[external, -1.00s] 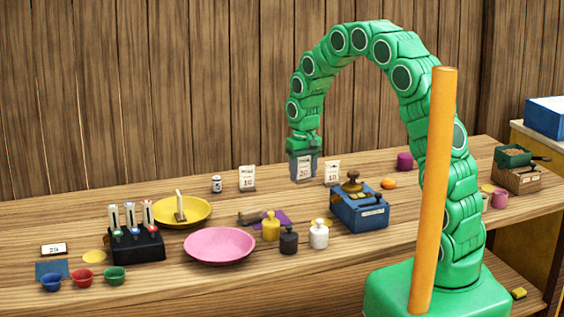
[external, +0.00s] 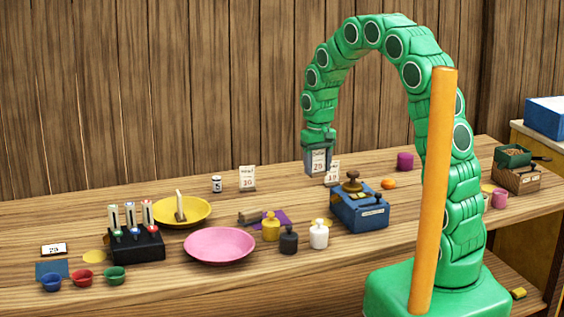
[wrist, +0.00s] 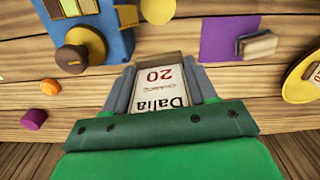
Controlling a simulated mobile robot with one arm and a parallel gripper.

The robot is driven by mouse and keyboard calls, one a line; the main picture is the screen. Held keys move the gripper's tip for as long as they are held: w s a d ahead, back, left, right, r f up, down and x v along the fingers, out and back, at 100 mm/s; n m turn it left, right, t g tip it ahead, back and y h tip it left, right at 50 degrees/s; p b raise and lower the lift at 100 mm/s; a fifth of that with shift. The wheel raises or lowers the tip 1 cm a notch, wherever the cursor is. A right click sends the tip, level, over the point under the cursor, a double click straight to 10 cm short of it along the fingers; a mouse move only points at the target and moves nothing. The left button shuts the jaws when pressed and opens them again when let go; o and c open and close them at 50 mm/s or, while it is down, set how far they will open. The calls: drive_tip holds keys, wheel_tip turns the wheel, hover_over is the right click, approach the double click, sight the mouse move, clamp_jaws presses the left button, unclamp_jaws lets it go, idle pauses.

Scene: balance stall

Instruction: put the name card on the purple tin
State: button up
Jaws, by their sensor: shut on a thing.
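My gripper (external: 318,172) hangs above the back part of the bench, shut on a white name card (external: 319,160). In the wrist view the card (wrist: 162,88) sits between the two jaws (wrist: 158,82) and reads "Dalia" and "20" upside down. The purple tin (external: 405,161) stands upright at the back of the bench, to the right of my gripper and apart from it. In the wrist view the tin (wrist: 33,119) is at the lower left.
A blue box with a knob (external: 360,210) and an orange object (external: 388,183) lie nearby. A further card (external: 247,178) and a small jar (external: 216,184) stand left.

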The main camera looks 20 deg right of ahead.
drive_tip(key=w+d+r, duration=0.1)
drive_tip(key=w+d, duration=0.4)
drive_tip(key=d, duration=0.5)
drive_tip(key=w+d+r, duration=0.2)
drive_tip(key=w+d, duration=0.3)
drive_tip(key=d, duration=0.5)
drive_tip(key=d+r+m, duration=0.1)
drive_tip(key=d+r, duration=0.1)
drive_tip(key=d, duration=1.9)
hover_over(406, 155)
drive_tip(key=shift+s+a+f, duration=0.1)
drive_tip(key=shift+s+f, duration=0.05)
drive_tip(key=shift+f, duration=2.25)
drive_tip(key=shift+s+a+f, duration=0.1)
drive_tip(key=shift+s+f, duration=0.05)
drive_tip(key=shift+f, duration=2.25)
drive_tip(key=shift+w+d+f, duration=0.1)
drive_tip(key=shift+w+f, duration=0.1)
drive_tip(key=shift+f, duration=1.55)
